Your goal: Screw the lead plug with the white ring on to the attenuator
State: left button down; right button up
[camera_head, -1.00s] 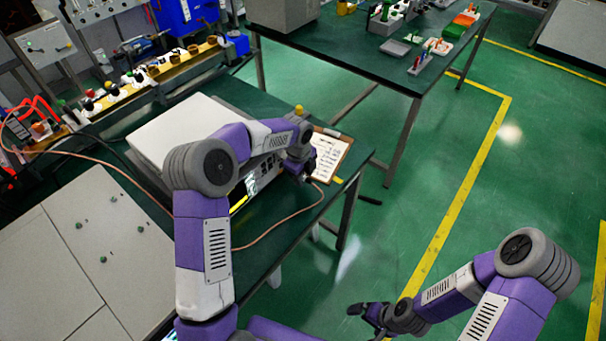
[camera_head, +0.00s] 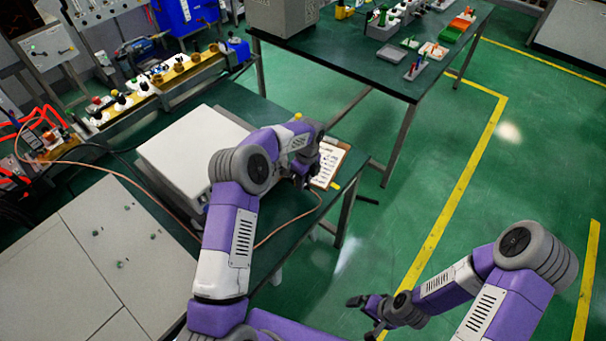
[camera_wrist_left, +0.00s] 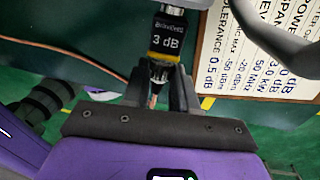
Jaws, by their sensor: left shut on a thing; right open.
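The attenuator (camera_wrist_left: 166,40) is a dark block with a yellow-edged "3 dB" label, at the top middle of the left wrist view. Just below it, in line with it, a small metal plug (camera_wrist_left: 158,72) with a pale band sits between the fingers of my left gripper (camera_wrist_left: 160,88). The gripper is shut on it. Plug and attenuator appear to meet; I cannot tell whether they are threaded together. In the head view my left gripper (camera_head: 306,182) is by the instrument's right end, and my arm hides the plug and attenuator. My right gripper (camera_head: 366,304) is open and empty.
A white-topped instrument (camera_head: 190,145) stands on the green bench, with a clipboard (camera_head: 330,160) beside it. A copper-coloured cable (camera_head: 285,226) runs along the bench's front. The floor at right is free.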

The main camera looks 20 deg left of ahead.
pick_arm(q)
jog(key=shift+w+g+p, duration=0.2)
jog(key=shift+g+p, duration=0.1)
jog(key=shift+p, duration=0.05)
jog(key=shift+f+g+y, duration=0.1)
jog(key=shift+g+y, duration=0.2)
jog(key=shift+g, duration=0.5)
jog(key=c, duration=0.9)
grip_release()
